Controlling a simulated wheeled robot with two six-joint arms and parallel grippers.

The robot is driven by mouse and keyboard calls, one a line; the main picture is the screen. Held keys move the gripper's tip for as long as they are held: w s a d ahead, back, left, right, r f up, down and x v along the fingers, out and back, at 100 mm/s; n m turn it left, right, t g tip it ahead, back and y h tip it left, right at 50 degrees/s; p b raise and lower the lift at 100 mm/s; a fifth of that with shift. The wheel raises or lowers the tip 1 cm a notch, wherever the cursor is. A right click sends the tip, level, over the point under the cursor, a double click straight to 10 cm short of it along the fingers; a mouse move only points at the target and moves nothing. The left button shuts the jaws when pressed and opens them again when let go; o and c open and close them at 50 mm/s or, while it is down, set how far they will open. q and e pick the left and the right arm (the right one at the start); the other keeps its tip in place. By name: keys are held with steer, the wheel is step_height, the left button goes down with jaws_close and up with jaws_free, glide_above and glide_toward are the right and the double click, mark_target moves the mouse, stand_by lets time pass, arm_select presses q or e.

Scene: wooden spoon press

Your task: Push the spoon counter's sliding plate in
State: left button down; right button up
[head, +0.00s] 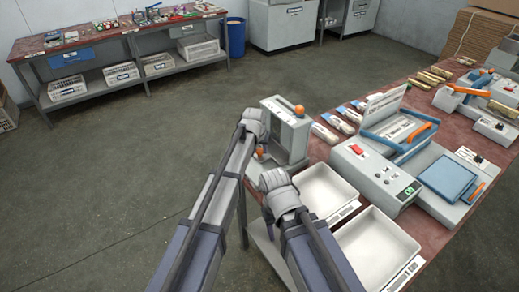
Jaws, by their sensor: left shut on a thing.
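The spoon counter appears to be the upright grey device (295,137) at the left edge of the red-topped table. It has an orange knob (299,110) on top and a lower orange knob (260,152) on its left side. My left gripper (257,145) is against that left side, shut, apparently on the lower knob; its wrist hides most of the fingers. The sliding plate cannot be told apart clearly. My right gripper (268,222) hangs beside the near white tray, in front of the counter; its finger opening cannot be made out.
Two white trays (331,166) (410,243) lie along the table's near edge. A grey control box (372,181), a blue-framed machine (372,138) and wrapped bundles (338,122) stand to the right. Open floor lies left; a bench (75,46) stands far back.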

mark_target(268, 150)
arm_select(q)
steer(key=shift+w+d, duration=0.1)
stand_by(0.3)
steer(key=w+d, duration=0.2)
steer(key=d, duration=0.1)
steer(key=c, duration=0.5)
jaws_free()
steer(key=shift+r, duration=0.2)
steer(key=p+v, duration=0.7)
steer(key=shift+s+r, duration=0.2)
steer(key=shift+r, duration=0.05)
steer(key=shift+f, duration=0.1)
